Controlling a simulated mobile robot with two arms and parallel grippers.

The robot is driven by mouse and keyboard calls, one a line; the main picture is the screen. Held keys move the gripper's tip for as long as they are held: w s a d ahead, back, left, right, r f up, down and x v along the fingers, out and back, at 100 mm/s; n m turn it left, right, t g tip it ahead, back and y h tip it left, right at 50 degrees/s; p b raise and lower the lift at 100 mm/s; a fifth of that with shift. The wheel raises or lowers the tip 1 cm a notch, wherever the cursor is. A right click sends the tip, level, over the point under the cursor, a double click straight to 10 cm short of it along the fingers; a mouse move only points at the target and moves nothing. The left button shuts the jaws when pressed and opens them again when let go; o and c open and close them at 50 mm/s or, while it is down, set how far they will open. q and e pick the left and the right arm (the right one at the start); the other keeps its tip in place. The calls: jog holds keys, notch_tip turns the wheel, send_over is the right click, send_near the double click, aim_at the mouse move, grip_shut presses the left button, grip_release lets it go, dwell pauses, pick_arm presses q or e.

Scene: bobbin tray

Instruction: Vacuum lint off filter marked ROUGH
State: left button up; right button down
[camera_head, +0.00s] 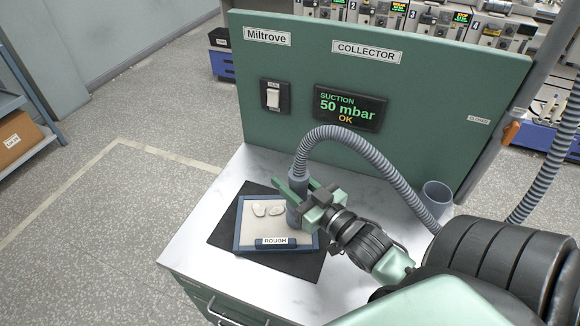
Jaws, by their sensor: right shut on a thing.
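The filter marked ROUGH (249,231) lies flat on a black mat (228,215) on the white worktop. My right gripper (294,192) is shut on the grey vacuum nozzle (299,171), which stands upright over the filter's right side. A ribbed hose (372,160) runs from the nozzle's top. I cannot tell whether the nozzle tip touches the filter. My left gripper is not in view.
The green collector panel (420,88) rises behind the worktop, with a switch (272,96) and a display (349,107) reading "SUCTION 50 mbar OK". A grey cup-like holder (436,198) stands at the right. White worktop (190,240) is bare left of the mat.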

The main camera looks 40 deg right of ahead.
jog(key=w+a+p, duration=0.1)
jog(key=w, duration=0.5)
jog(key=shift+w+a, duration=0.35)
dwell(1.1)
jog(key=shift+w+a, duration=0.8)
jog(key=shift+a, duration=0.2)
jog(key=shift+w+a, duration=0.8)
jog(key=shift+a, duration=0.15)
jog(key=shift+d+p, duration=0.1)
jog(key=shift+p, duration=0.2)
jog(key=s+d+p, duration=0.2)
jog(key=s+d, duration=0.3)
jog(key=d, duration=0.2)
jog(key=shift+d, duration=0.35)
jog(key=shift+r, duration=0.1)
dwell(0.7)
